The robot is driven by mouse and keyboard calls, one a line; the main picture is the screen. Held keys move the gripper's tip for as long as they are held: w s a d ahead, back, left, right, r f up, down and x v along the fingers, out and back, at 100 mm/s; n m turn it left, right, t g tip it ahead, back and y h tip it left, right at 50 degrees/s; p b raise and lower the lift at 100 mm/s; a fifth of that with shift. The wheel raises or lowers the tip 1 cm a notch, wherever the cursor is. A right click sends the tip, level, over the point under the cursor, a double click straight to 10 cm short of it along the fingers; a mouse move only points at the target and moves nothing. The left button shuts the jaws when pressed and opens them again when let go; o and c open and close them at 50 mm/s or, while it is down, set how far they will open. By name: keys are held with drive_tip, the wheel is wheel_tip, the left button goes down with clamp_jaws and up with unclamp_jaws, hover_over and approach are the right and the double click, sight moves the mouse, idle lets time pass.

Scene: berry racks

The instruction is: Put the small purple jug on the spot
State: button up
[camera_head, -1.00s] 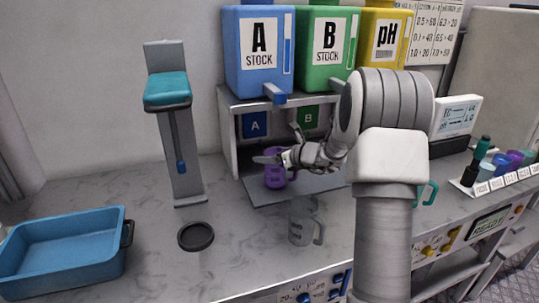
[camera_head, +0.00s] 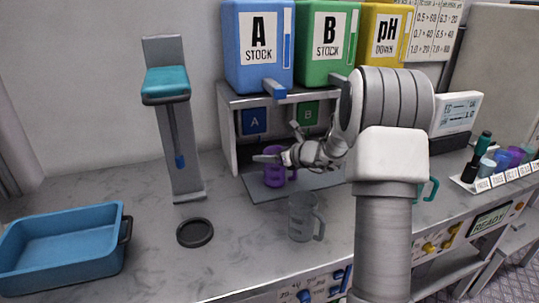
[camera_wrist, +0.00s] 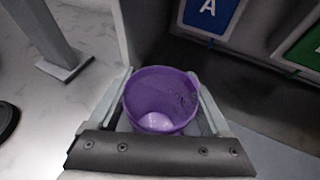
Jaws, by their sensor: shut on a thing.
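The small purple jug (camera_head: 276,172) is at the front of the grey rack, below the blue A tank. My gripper (camera_head: 277,158) is shut on it. In the wrist view the jug (camera_wrist: 160,102) sits upright between the two fingers of my gripper (camera_wrist: 163,95), its open top facing the camera; it looks empty. I cannot tell whether its base touches the rack's floor plate (camera_head: 318,181). A round black disc (camera_head: 195,232), perhaps the spot, lies bare on the counter to the left and nearer.
A clear grey jug (camera_head: 302,217) stands on the counter in front of the rack. A teal-topped stand (camera_head: 182,150) rises behind the disc, and a blue tray (camera_head: 62,248) lies left. Counter between disc and rack is clear. A green-handled vessel is partly hidden by my arm.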

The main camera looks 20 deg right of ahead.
drive_tip(key=o, duration=1.2)
drive_tip(key=shift+c, duration=0.2)
drive_tip(key=p+v, duration=0.2)
drive_tip(key=v, duration=1.5)
drive_tip(key=shift+s+d, duration=0.15)
